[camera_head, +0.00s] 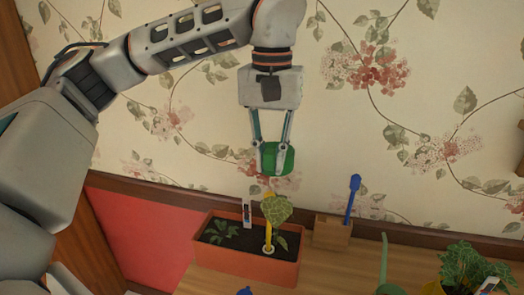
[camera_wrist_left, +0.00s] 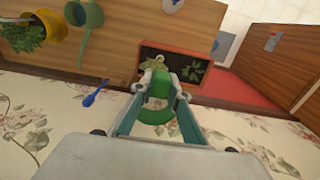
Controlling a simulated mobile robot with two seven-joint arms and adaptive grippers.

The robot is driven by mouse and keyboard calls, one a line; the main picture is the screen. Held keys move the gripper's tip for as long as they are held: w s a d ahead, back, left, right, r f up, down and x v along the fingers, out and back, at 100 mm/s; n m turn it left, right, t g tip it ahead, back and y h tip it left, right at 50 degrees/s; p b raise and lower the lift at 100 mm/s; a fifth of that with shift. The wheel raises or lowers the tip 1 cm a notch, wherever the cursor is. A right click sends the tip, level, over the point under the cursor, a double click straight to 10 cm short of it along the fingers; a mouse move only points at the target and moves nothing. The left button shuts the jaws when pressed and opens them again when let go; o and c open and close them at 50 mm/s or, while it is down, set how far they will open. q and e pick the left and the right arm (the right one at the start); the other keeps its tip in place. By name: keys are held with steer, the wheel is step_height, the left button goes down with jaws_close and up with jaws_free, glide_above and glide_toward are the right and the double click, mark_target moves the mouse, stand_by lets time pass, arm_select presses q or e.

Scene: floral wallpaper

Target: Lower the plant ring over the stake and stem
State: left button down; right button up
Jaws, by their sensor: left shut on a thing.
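My left gripper (camera_head: 271,158) hangs from above and is shut on the green plant ring (camera_head: 277,163). In the left wrist view the ring (camera_wrist_left: 154,115) shows as a green loop between the fingertips (camera_wrist_left: 160,88). The yellow stake (camera_head: 268,229) stands upright in the orange planter box (camera_head: 245,268), with the leafy stem (camera_head: 277,211) beside it. The ring is well above the stake and leaves, apart from them. In the left wrist view the gripper partly covers the planter (camera_wrist_left: 205,56). My right gripper is not in view.
A small wooden block (camera_head: 331,236) with a blue tool (camera_head: 353,196) stands right of the planter. A green watering can (camera_head: 384,265) and a yellow-potted plant (camera_head: 462,268) are farther right. A white label (camera_head: 246,211) stands in the planter's soil. The wallpapered wall is close behind.

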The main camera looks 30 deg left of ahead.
arm_select(q)
steer(key=shift+f, duration=0.85)
step_height(320, 180, down, 13)
steer(key=b, duration=0.3)
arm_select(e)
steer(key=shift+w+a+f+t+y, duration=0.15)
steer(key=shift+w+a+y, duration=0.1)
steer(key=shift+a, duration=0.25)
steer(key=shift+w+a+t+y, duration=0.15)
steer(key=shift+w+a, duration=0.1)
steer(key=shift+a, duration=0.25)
arm_select(q)
steer(key=shift+f, duration=0.15)
